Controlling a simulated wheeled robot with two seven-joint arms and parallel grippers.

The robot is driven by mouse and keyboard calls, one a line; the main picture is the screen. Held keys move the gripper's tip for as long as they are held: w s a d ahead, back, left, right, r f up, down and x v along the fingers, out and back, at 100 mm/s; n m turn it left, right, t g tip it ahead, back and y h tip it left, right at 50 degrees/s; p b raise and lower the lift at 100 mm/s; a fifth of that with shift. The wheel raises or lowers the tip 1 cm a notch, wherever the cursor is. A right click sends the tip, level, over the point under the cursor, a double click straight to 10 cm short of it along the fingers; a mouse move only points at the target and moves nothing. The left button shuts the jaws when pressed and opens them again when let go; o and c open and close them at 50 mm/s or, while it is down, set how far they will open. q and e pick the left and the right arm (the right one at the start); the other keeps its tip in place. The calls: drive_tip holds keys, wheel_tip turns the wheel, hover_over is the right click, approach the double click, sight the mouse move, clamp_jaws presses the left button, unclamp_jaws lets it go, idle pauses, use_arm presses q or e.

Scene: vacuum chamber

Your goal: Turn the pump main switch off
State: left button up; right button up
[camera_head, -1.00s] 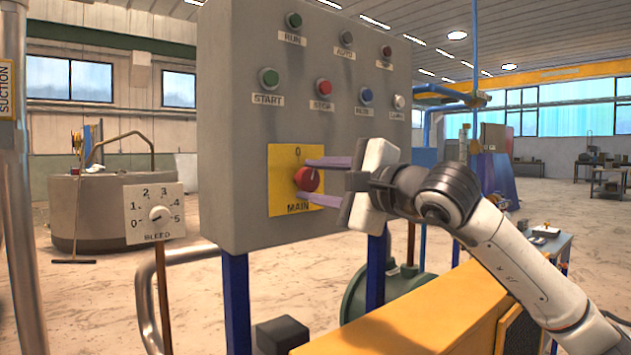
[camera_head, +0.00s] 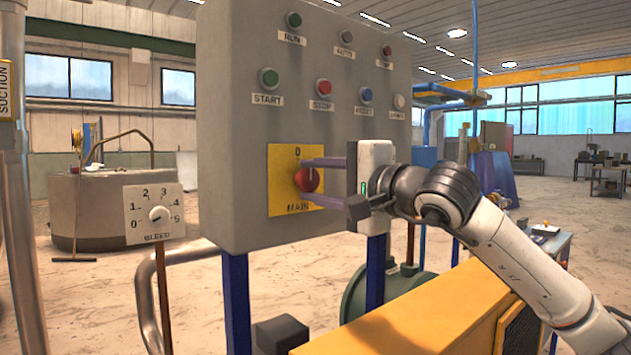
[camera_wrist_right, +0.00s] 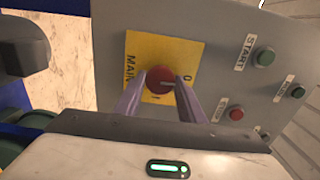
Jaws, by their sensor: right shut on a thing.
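The pump main switch is a red round knob (camera_head: 308,180) on a yellow plate (camera_head: 283,204) marked 0 above and MAIN below. The plate is at the lower part of the grey control panel (camera_head: 236,130). My right gripper (camera_head: 306,179) comes from the right, with one purple finger above the knob and one below it. It is shut on the knob. The knob also shows between the two fingers in the right wrist view (camera_wrist_right: 160,79). A small mark on the knob is partly hard to read, so its exact pointing is unclear. My left gripper is not in view.
Above the switch are a green START button (camera_head: 268,79), a red STOP button (camera_head: 323,87) and several other buttons and lamps. A BLEED dial (camera_head: 154,213) stands at the left. A yellow housing (camera_head: 405,325) lies below my right arm. Open floor lies behind.

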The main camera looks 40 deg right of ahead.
drive_tip(key=o, duration=1)
drive_tip(key=shift+o, duration=0.2)
drive_tip(key=shift+s, duration=0.15)
drive_tip(key=s+b, duration=0.3)
drive_tip(key=s, duration=0.7)
drive_tip(key=shift+d+b, duration=0.4)
